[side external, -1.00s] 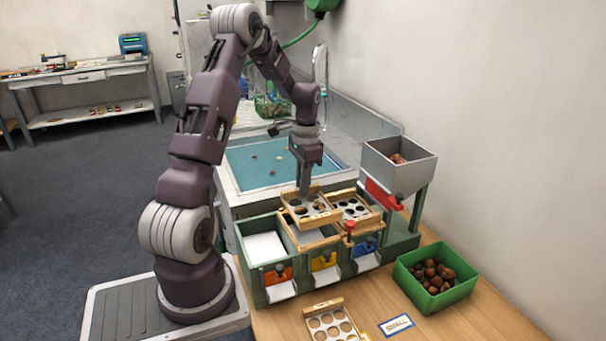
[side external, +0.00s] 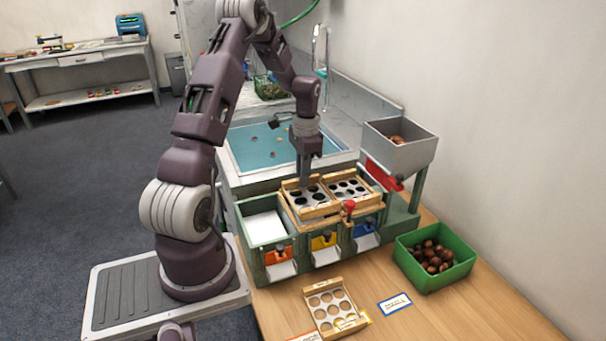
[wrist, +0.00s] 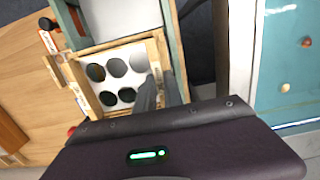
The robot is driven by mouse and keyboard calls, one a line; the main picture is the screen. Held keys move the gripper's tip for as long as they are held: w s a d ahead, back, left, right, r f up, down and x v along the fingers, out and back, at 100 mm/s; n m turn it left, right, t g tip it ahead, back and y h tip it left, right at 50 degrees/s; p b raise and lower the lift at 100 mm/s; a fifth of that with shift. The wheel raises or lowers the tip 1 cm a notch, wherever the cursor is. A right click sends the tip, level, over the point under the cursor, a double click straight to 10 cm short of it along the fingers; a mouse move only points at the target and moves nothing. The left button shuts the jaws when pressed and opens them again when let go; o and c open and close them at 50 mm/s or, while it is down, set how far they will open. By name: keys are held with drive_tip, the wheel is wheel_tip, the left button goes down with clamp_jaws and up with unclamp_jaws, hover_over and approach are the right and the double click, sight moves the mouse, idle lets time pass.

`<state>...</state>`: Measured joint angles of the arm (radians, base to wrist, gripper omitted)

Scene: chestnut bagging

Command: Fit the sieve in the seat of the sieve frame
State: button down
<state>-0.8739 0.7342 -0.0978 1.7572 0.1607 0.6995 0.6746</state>
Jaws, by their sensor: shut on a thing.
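The sieve (side external: 313,195), a pale plate with large dark holes and wooden sides, is in my gripper (side external: 303,184). My gripper points down and is shut on the sieve's edge at its left back. The sieve lies about level over the left part of the wooden sieve frame (side external: 319,220), beside another holed sieve (side external: 349,187). I cannot tell whether it rests fully in the seat. In the wrist view, the held sieve (wrist: 119,76) shows several dark holes within wooden rails, with my gripper fingers (wrist: 157,92) at its right edge.
A green stand (side external: 258,262) with several coloured gates carries the frame; its left bin (side external: 262,228) is open-topped. A grey hopper (side external: 409,155) stands right, above a green chestnut box (side external: 459,273). A wooden holed sieve (side external: 341,301) lies on the table in front.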

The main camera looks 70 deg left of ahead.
drive_tip(key=shift+f, duration=0.15)
idle(0.3)
drive_tip(key=shift+f, duration=0.35)
drive_tip(key=c, duration=1.1)
unclamp_jaws()
drive_tip(key=shift+c, duration=0.2)
drive_tip(key=shift+r, duration=3.05)
